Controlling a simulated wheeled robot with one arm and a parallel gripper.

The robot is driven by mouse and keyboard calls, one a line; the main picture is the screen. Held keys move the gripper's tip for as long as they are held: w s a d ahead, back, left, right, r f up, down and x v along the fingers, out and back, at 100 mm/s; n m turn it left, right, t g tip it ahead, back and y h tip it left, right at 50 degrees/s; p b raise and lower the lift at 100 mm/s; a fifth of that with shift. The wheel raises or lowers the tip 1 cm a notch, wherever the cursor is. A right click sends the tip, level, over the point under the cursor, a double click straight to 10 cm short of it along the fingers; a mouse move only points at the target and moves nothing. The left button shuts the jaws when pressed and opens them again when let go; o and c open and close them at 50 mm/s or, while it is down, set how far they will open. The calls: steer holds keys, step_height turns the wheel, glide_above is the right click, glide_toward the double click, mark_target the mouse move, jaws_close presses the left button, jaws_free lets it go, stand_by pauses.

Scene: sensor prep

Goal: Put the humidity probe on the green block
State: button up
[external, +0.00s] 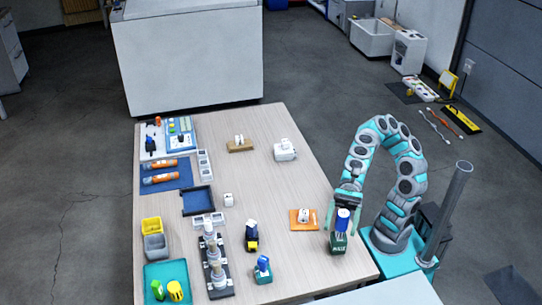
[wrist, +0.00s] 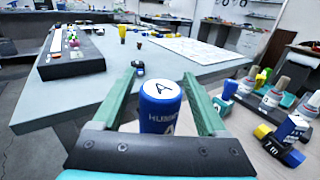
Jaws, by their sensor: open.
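The humidity probe (external: 342,220), a blue cylinder with a white top, stands upright over the dark green block (external: 338,244) near the table's right front edge. It appears to rest on the block, though the contact is hard to see. In the wrist view the probe (wrist: 160,105) shows a white cap marked "A" and part of its lettering. My gripper (external: 345,207) points down around the probe. In the wrist view my gripper (wrist: 160,68) is open, with one green finger on each side of the probe and gaps visible. The green block is hidden there.
An orange pad (external: 296,224) with a small white item lies just left of my gripper. A blue-topped block (external: 262,266) and a yellow-and-black item (external: 251,238) stand farther left. Bins and trays line the table's left side. The table's middle is mostly clear.

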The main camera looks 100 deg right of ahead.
steer(key=shift+r, duration=0.15)
steer(key=shift+s+d, duration=0.2)
steer(key=shift+d, duration=0.25)
steer(key=v, duration=1.1)
steer(key=shift+b, duration=0.3)
steer(key=shift+s, duration=0.1)
